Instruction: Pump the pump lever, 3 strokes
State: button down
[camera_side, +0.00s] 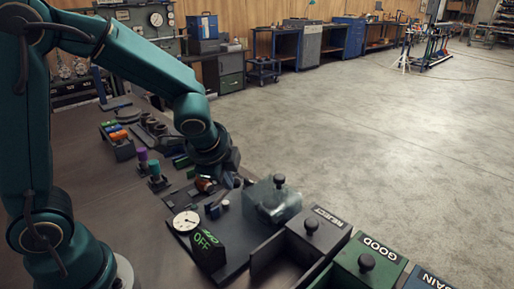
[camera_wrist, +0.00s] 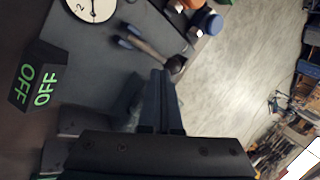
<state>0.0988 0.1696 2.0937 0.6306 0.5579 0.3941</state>
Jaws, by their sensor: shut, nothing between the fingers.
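The pump lever (camera_wrist: 152,50) appears to be the short bar in the wrist view, running from a blue forked bracket (camera_wrist: 128,38) to a dark rounded end (camera_wrist: 176,64). My gripper (camera_wrist: 160,76) is shut and empty, with its fingertips close beside that dark end. I cannot tell whether they touch it. In the side view my gripper (camera_side: 228,182) is low over the bench, and the lever is too small to make out surely there.
A dial gauge (camera_side: 186,221) and a green-lettered OFF block (camera_side: 207,247) stand in front. A clear box (camera_side: 272,205) is to the right. Bins labelled REJECT (camera_side: 322,228) and GOOD (camera_side: 372,258) line the near right. Coloured parts (camera_side: 116,133) sit behind on the left.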

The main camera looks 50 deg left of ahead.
aim_at(240, 182)
jog(key=shift+w+a+f, duration=0.4)
jog(key=shift+w+f, duration=0.05)
jog(key=shift+w, duration=0.15)
jog(key=shift+w+f+g, duration=0.5)
jog(key=shift+w+g, duration=0.2)
jog(key=shift+g, duration=0.4)
jog(key=shift+w+f, duration=0.55)
jog(key=shift+f, duration=0.1)
jog(key=d+v, duration=0.1)
jog(key=v, duration=1.2)
jog(key=shift+w+r, duration=0.25)
